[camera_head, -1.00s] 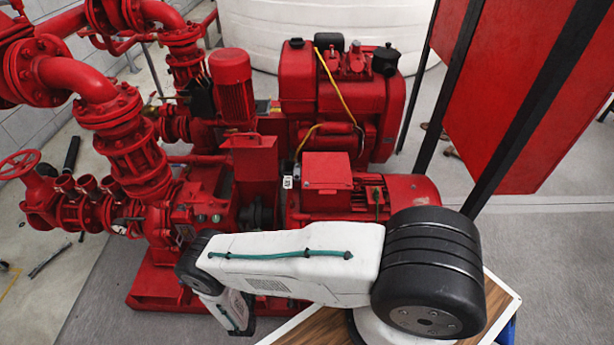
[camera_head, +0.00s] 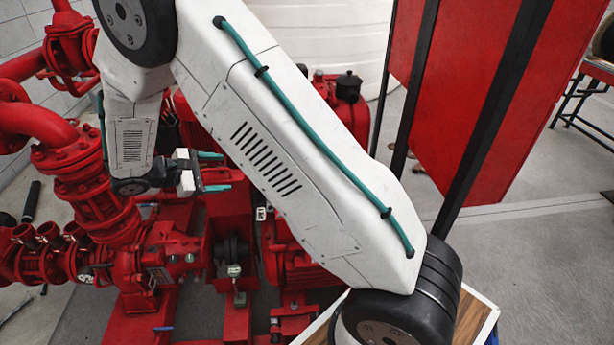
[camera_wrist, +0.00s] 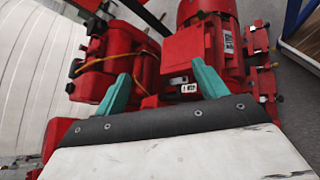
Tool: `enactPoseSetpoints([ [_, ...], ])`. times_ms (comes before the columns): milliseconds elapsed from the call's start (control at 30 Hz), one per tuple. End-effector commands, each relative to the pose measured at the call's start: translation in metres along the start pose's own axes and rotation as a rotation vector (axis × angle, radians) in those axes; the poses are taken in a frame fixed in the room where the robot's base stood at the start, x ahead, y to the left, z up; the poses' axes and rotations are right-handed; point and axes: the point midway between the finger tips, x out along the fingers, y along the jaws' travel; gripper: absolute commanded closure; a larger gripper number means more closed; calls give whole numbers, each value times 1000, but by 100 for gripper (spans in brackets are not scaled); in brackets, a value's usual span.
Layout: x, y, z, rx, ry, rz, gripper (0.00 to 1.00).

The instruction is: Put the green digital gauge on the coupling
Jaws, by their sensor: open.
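In the wrist view my open gripper (camera_wrist: 160,74) points toward red machinery; I make out neither gauge nor coupling there.
Red pipes and flanges (camera_head: 85,185) stand left of my gripper. A red motor (camera_wrist: 205,45) and engine (camera_wrist: 110,75) lie ahead in the wrist view. A red panel on black posts (camera_head: 490,95) stands right. A wooden-topped table (camera_head: 475,320) is at front right.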

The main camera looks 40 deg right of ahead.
Motion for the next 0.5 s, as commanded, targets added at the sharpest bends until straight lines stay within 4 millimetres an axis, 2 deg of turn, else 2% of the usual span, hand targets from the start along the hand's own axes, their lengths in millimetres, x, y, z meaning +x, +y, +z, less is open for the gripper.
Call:
enactPoseSetpoints([
  [33, -3, 5, 29, 48, 23, -52, 28],
  [233, -10, -2, 126, 211, 115, -260, 28],
  [367, -14, -19, 183, 316, 185, -389, 28],
  [500, -19, -45, 236, 430, 271, -521, 28],
])
